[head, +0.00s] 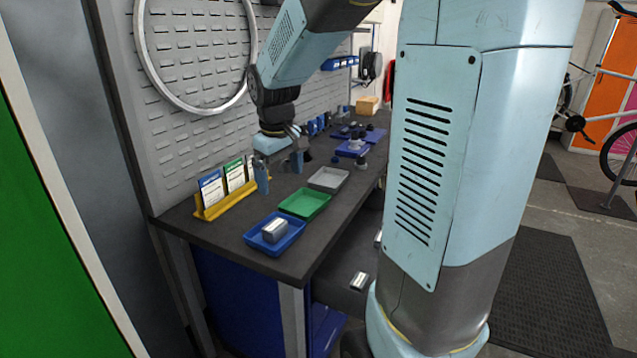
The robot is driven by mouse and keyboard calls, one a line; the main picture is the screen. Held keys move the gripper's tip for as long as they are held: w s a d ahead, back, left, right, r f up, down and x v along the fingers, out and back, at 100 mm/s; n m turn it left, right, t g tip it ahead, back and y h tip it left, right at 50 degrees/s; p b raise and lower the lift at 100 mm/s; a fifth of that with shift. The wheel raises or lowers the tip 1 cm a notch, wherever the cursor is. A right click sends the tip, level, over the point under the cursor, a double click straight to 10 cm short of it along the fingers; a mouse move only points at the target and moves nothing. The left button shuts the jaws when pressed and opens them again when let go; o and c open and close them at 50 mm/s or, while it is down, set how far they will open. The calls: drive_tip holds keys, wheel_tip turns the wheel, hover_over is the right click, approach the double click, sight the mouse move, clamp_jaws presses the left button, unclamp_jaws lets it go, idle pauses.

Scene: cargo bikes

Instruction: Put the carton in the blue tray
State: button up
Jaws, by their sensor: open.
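The blue tray (254,242) sits at the near end of the dark workbench. A small pale grey block-shaped box (275,230) lies inside it; it looks like the carton, though its markings are too small to tell. My gripper (280,176) is open, with nothing seen between its fingers. It hangs above the bench behind the trays, clear of the blue tray and the grey box, close to the yellow rack.
A green tray (305,203) and a grey tray (328,179) follow behind the blue one. A yellow rack (227,204) holds upright cards at the left, by the grey pegboard (190,120). Blue bins and a brown box (368,105) stand farther back.

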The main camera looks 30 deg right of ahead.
drive_tip(key=s+r+m+t, duration=0.2)
drive_tip(key=s+r, duration=0.1)
drive_tip(key=s, duration=0.7)
drive_tip(key=s+r+m+t, duration=0.2)
drive_tip(key=s+r, duration=0.1)
drive_tip(key=s, duration=0.6)
drive_tip(key=shift+s+r+y, duration=0.35)
drive_tip(key=shift+r+y, duration=0.05)
drive_tip(key=shift+d, duration=0.1)
